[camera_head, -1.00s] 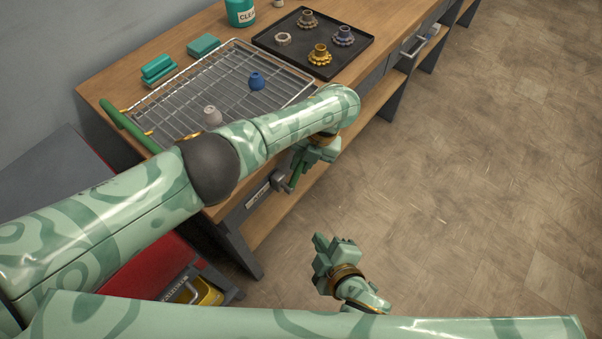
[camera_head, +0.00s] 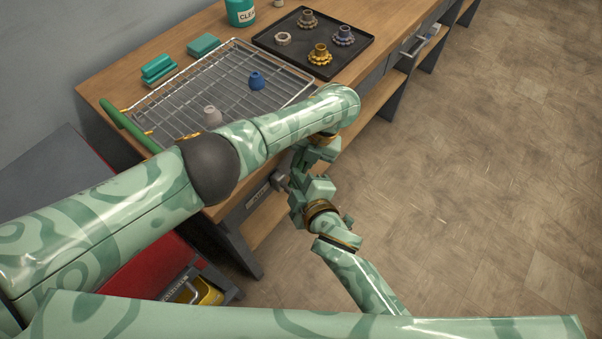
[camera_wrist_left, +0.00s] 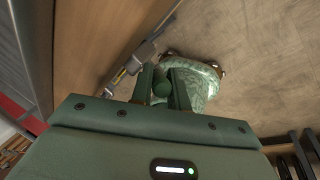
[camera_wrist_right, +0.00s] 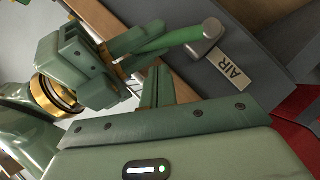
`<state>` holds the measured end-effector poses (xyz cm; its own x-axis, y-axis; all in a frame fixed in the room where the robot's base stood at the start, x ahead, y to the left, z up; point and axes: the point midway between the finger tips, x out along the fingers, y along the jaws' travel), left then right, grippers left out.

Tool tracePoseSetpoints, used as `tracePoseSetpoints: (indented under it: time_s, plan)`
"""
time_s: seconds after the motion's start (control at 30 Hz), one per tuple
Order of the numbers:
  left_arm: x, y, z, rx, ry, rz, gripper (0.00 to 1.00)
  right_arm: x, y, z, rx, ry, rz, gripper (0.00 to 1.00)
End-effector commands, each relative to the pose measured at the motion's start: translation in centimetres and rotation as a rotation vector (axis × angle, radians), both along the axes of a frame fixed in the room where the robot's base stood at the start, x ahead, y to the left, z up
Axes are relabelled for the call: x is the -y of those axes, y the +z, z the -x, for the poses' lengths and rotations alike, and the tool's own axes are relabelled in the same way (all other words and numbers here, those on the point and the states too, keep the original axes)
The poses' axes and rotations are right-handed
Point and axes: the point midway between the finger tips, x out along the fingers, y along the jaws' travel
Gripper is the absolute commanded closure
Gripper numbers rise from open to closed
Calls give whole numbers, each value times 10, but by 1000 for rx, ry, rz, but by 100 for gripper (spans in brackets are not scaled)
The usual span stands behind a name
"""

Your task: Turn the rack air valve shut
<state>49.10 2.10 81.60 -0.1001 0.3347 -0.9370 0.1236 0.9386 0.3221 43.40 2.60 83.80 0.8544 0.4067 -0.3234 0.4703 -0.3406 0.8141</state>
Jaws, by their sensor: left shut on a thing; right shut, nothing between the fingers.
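The air valve shows in the right wrist view, with a grey metal hub (camera_wrist_right: 211,28) and a green lever handle (camera_wrist_right: 176,39), beside an AIR label (camera_wrist_right: 236,68). In the head view its hub (camera_head: 280,181) is on the bench front; the handle is mostly hidden behind my grippers. My left gripper (camera_wrist_right: 138,48) is shut on the handle's outer part. In the left wrist view the handle's green end (camera_wrist_left: 162,88) sits between its fingers. My right gripper (camera_head: 297,197) is shut and empty, close beside the left gripper; its fingers (camera_wrist_right: 155,86) show in the right wrist view.
On the bench are a wire rack (camera_head: 185,88) with a blue piece and a pale piece, and a black tray (camera_head: 270,42) with several sprocket-like parts. A yellow container (camera_head: 207,292) stands low at left. The floor at right is clear.

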Motion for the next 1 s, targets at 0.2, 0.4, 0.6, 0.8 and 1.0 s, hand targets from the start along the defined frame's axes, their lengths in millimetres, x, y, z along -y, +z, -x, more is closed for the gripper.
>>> tracePoseSetpoints:
  time_s: [0.2, 0.4, 0.6, 0.8, 1.0]
  plan:
    - [-1, -1, 0, 1, 2, 0, 100, 5, -10, -13, 1, 0, 0, 100]
    - [-1, -1, 0, 1, 2, 0, 100, 6, -11, -14, 0, 0, -1, 100]
    - [-1, -1, 0, 1, 2, -1, 100, 7, -12, -16, 0, 0, 0, 100]
    - [0, 0, 0, -1, 0, 0, 100, 13, -17, -25, -1, -4, 2, 100]
    - [1, 0, 1, -4, -1, 1, 66, 15, -18, -27, -2, -8, 9, 100]
